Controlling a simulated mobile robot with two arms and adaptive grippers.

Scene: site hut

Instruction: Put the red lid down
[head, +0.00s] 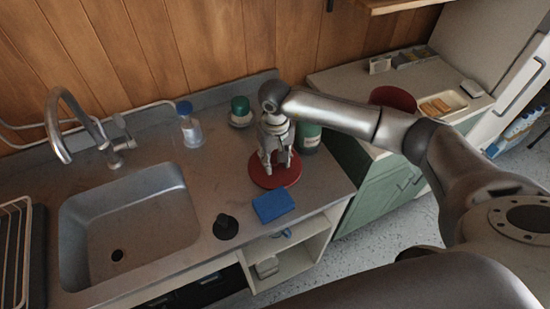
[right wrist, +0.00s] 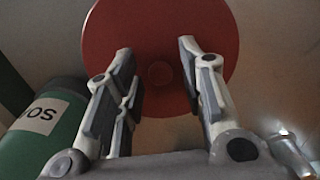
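The red lid (head: 258,180) is a flat round disc that looks to be lying on the worktop, right of the sink. In the right wrist view the lid (right wrist: 205,25) fills the upper middle, with a small round knob (right wrist: 160,75) at its centre. My right gripper (head: 274,168) is above the lid, pointing down. In the right wrist view its fingers (right wrist: 157,50) are spread on either side of the knob, with a gap to each side, so it is open. My left gripper is not in view.
A green container (head: 308,139) stands close behind the gripper. A blue sponge-like block (head: 273,206) and a black knobbed thing (head: 226,227) lie in front. A blue-capped bottle (head: 190,127) and a green-topped jar (head: 241,112) stand behind. The sink (head: 75,225) is left.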

